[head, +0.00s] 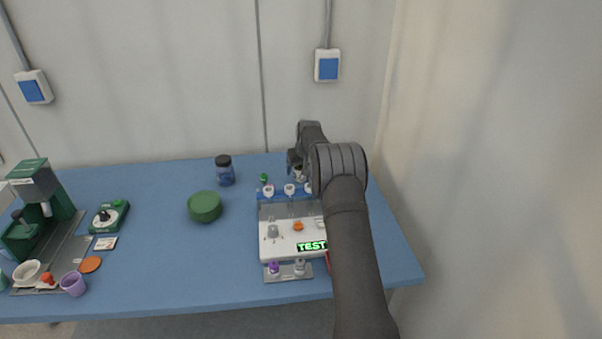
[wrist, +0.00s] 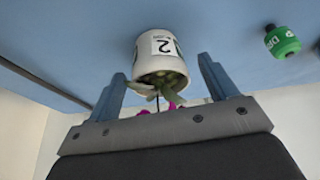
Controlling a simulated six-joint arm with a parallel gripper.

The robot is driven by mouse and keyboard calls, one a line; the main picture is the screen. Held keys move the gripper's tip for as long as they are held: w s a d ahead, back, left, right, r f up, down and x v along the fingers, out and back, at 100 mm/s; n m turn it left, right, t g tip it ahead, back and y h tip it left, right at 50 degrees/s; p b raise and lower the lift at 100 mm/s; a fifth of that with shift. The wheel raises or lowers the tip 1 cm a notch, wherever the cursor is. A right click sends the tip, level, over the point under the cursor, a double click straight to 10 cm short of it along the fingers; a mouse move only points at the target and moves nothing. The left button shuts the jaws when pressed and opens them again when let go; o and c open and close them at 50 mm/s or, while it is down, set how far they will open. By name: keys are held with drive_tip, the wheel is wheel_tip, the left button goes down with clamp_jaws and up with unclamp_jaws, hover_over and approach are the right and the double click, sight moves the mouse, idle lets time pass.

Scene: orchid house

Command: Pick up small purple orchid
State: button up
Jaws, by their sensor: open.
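The small purple orchid shows in the wrist view as magenta blooms (wrist: 174,105) and green leaves at the mouth of a white pot (wrist: 152,48) labelled 2. The picture is upside down there. My gripper (wrist: 162,66) is open, with one blue-grey finger on each side of the pot and plant. Gaps show between the fingers and the pot. In the head view my gripper (head: 296,160) is at the back right of the blue table, and my arm hides most of the area around it. A small white pot (head: 300,176) shows just below it.
A green-capped item (wrist: 282,41) lies to one side in the wrist view. In the head view, a white-and-grey device (head: 285,247) with a lit TEST display stands in front of my gripper. A dark-lidded blue jar (head: 225,171) and a green round container (head: 204,207) stand left.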

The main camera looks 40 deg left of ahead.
drive_tip(key=shift+w+a+f, duration=0.15)
drive_tip(key=shift+f, duration=0.35)
drive_tip(key=c, duration=1.1)
drive_tip(key=shift+r, duration=0.1)
drive_tip(key=shift+c, duration=0.2)
